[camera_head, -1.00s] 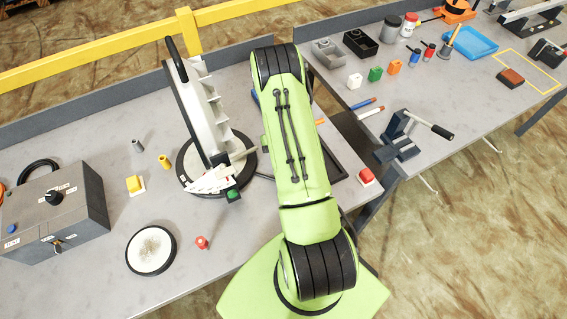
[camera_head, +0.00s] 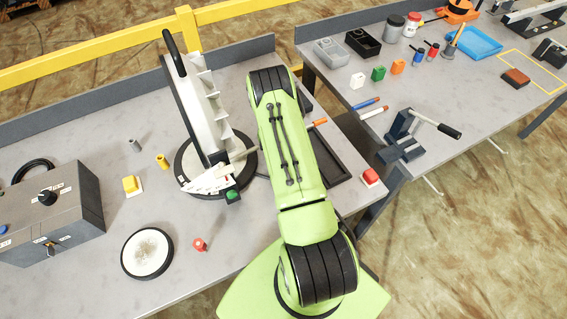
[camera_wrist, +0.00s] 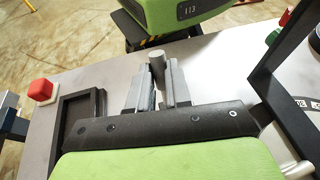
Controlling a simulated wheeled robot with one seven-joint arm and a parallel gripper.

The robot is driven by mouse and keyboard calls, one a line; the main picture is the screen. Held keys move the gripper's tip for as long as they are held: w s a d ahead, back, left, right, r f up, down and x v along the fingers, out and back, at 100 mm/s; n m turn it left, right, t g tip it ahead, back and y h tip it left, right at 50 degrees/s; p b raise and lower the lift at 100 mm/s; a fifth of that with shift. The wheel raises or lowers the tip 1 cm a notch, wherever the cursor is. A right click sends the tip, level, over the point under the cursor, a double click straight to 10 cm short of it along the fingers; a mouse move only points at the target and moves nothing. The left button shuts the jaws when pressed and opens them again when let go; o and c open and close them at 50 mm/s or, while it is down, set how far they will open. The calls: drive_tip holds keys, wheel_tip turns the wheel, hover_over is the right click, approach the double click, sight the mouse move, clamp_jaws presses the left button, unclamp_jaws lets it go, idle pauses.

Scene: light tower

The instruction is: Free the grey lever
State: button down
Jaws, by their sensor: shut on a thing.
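My gripper (camera_wrist: 158,85) shows in the wrist view with its two grey fingers closed on a grey cylindrical piece (camera_wrist: 157,57), whose round end sticks up between them. I cannot tell whether this piece is the grey lever. In the head view my green arm hides the gripper. A pale rod end (camera_wrist: 298,170) also shows at lower right in the wrist view.
A black tray (camera_head: 337,178) lies right of my arm, with a red button (camera_head: 370,176) beside it. A grey control box (camera_head: 50,215) stands at left. The left tabletop has free room.

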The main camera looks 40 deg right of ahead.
drive_tip(key=c, duration=1.1)
unclamp_jaws()
drive_tip(key=shift+o, duration=0.2)
drive_tip(key=shift+r, duration=0.1)
wheel_tip(320, 180, up, 10)
drive_tip(key=p, duration=0.6)
